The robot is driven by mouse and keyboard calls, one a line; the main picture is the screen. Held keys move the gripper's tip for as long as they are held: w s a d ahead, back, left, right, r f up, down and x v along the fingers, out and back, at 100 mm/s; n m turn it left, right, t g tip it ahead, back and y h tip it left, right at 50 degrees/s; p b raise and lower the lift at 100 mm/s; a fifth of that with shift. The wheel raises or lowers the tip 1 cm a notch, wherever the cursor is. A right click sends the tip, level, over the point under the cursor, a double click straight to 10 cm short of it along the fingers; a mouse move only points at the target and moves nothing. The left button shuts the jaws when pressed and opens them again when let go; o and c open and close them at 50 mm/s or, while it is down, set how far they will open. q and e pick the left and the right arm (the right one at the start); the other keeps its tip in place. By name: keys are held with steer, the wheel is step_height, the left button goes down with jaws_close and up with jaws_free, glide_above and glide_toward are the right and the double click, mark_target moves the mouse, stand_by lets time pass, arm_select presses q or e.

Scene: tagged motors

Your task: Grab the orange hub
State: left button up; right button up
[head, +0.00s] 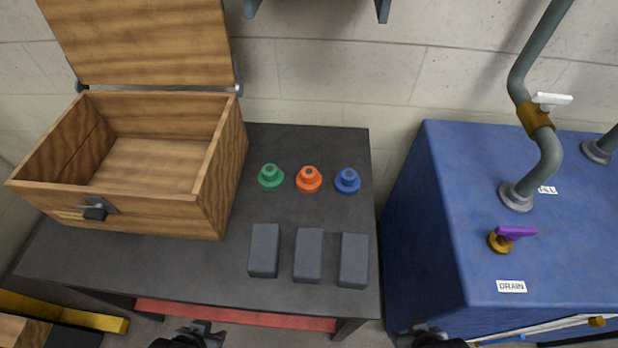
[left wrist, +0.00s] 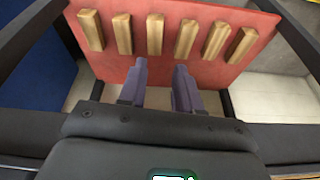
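The orange hub (head: 309,179) sits upright on the dark table (head: 190,262), between a green hub (head: 270,176) on its left and a blue hub (head: 347,181) on its right. My left gripper (head: 203,330) is at the bottom edge of the head view, in front of the table and well apart from the hubs. In the left wrist view its two fingers (left wrist: 160,85) are apart with nothing between them. My right gripper (head: 432,332) just shows at the bottom edge, in front of the blue cabinet; its fingers are too small to judge.
Three dark grey blocks (head: 308,255) stand in a row in front of the hubs. An open wooden box (head: 215,190) takes up the table's left side. A blue cabinet (head: 450,220) with pipes stands at right. A red panel (left wrist: 180,62) with several wooden pieces lies beyond my left fingers.

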stand_by(0.4)
arm_select(q)
steer(key=o, duration=0.7)
